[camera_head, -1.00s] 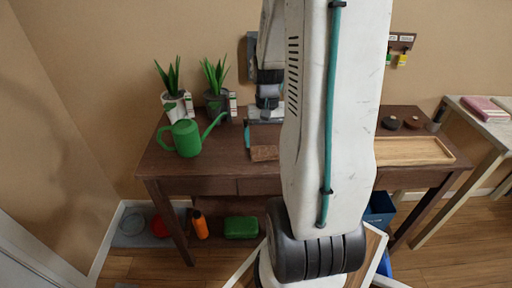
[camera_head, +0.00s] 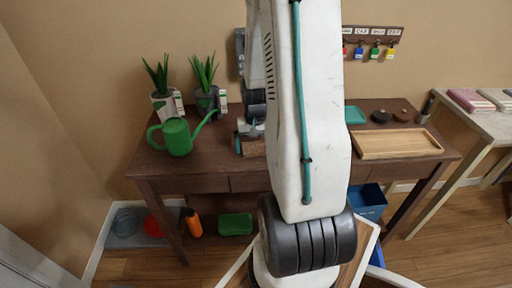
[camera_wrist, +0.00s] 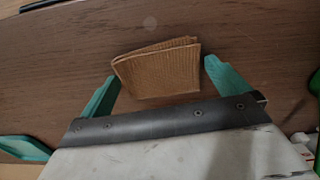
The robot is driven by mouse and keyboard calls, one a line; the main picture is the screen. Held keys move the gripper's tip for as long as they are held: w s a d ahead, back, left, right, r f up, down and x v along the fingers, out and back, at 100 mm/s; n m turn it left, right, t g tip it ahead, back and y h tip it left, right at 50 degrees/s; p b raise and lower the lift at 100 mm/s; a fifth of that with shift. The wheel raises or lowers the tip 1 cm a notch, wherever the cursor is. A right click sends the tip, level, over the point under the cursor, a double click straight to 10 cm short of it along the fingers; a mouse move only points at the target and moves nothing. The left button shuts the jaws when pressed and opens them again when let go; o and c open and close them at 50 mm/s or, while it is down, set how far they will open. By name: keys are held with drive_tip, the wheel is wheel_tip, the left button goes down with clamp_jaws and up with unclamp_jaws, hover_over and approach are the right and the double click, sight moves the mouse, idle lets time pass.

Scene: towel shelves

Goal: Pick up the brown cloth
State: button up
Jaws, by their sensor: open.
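The brown cloth (camera_wrist: 158,72) is a small folded, ribbed piece lying on the dark wooden table (camera_wrist: 60,60). In the wrist view it sits between the two spread teal fingers of my gripper (camera_wrist: 160,75), with space on both sides. My gripper is open and holds nothing. In the head view the cloth (camera_head: 253,149) shows only partly, beside a teal finger at the table's front part; my arm hides the rest. I cannot tell the exact height of the fingertips above the table.
A green watering can (camera_head: 178,137) and potted plants (camera_head: 207,98) stand to the left. A wooden tray (camera_head: 396,144), a teal tray (camera_head: 355,115) and dark round items (camera_head: 381,116) are to the right. A side table (camera_head: 480,118) holds folded towels (camera_head: 467,99).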

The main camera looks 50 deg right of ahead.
drive_tip(key=c, duration=0.8)
drive_tip(key=shift+r, duration=0.2)
drive_tip(key=shift+c, duration=0.2)
